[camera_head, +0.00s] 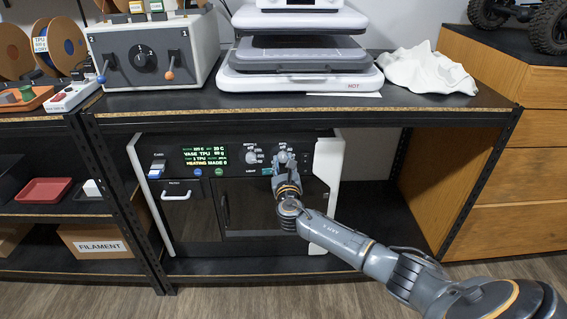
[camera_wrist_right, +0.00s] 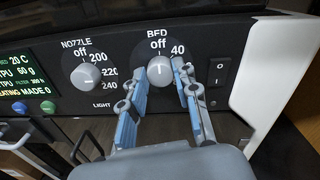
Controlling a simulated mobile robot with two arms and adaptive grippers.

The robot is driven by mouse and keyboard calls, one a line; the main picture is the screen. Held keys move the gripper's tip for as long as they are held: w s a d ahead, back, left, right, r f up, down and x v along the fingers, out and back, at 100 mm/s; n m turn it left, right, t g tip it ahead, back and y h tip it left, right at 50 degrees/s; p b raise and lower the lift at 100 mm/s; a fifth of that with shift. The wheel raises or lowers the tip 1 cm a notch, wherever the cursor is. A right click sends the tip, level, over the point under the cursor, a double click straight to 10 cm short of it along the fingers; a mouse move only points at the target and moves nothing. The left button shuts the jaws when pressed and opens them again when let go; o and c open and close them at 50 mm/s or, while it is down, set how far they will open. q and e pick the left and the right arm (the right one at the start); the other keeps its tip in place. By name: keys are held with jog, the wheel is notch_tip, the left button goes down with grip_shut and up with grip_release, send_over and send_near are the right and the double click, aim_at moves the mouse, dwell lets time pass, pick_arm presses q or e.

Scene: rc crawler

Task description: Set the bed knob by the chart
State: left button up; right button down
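The bed knob (camera_wrist_right: 159,70) is a round grey-white dial on the printer's black front panel. It has "off" above it and "40" at its upper right. In the head view it is mostly hidden behind my right gripper (camera_head: 283,166). In the right wrist view the blue fingers of my right gripper (camera_wrist_right: 161,78) stand on either side of the knob, close to its rim. They look open, with a narrow gap at the right; contact is hard to judge. The knob's pointer seems to point up toward "off". I see no readable chart. My left gripper is out of view.
The nozzle knob (camera_wrist_right: 84,77) is left of the bed knob, and a rocker switch (camera_wrist_right: 219,72) is to its right. The printer's white side panel (camera_head: 327,180) stands close on the right. The shelf top (camera_head: 420,98) overhangs the printer.

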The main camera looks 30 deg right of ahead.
dwell(0.3)
jog(key=shift+f+m, duration=0.1)
jog(key=shift+m, duration=0.4)
jog(key=m+b, duration=0.3)
jog(key=m, duration=0.4)
jog(key=shift+b, duration=0.3)
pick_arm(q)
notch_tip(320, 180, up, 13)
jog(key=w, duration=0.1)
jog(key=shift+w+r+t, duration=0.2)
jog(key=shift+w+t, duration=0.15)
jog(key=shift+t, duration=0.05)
pick_arm(e)
jog(key=shift+m, duration=0.5)
jog(key=c, duration=1)
grip_release()
jog(key=shift+d, duration=0.1)
jog(key=shift+s, duration=0.1)
